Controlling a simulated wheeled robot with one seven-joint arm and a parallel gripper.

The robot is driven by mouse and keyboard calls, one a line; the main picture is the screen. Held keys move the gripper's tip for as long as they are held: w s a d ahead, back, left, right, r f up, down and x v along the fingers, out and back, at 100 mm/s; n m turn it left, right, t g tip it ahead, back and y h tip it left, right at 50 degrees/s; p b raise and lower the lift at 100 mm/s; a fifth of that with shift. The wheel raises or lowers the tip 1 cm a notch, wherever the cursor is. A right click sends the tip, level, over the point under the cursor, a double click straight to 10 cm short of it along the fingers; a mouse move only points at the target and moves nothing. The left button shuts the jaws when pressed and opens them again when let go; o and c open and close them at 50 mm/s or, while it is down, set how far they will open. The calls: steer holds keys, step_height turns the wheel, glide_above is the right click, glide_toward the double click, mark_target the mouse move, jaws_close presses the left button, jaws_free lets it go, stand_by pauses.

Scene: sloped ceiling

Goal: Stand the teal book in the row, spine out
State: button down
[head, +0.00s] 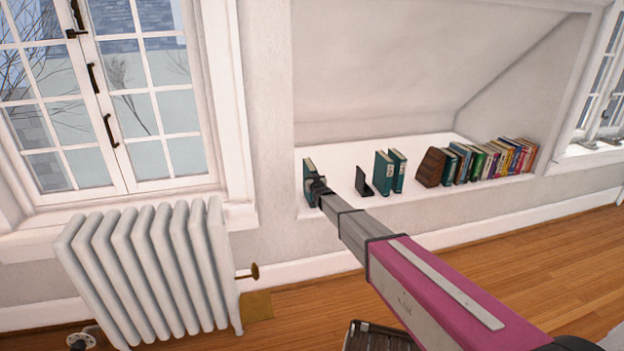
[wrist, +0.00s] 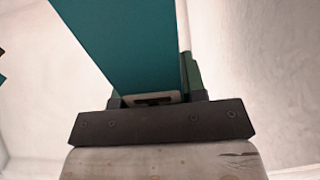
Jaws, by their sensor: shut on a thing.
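A teal book (head: 309,177) stands upright at the left end of the niche shelf in the head view. My gripper (head: 319,188) is at its near edge and is shut on it. In the wrist view the teal book (wrist: 130,40) rises from between the fingers, its broad face filling the upper middle. The fingers are mostly hidden behind the book and the dark gripper body. The row on the shelf has two teal books (head: 384,174) standing upright beside a black bookend (head: 362,181), to the right of my gripper with a gap between.
A brown wedge-shaped block (head: 431,167) and several coloured books (head: 490,161) stand farther right on the shelf (head: 341,178). A sloped ceiling (head: 385,75) closes the niche above. A white radiator (head: 150,270) stands below the window at left. A dark slatted item (head: 377,336) is on the floor.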

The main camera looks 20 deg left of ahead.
steer(key=shift+f, duration=0.1)
steer(key=c, duration=0.7)
jaws_free()
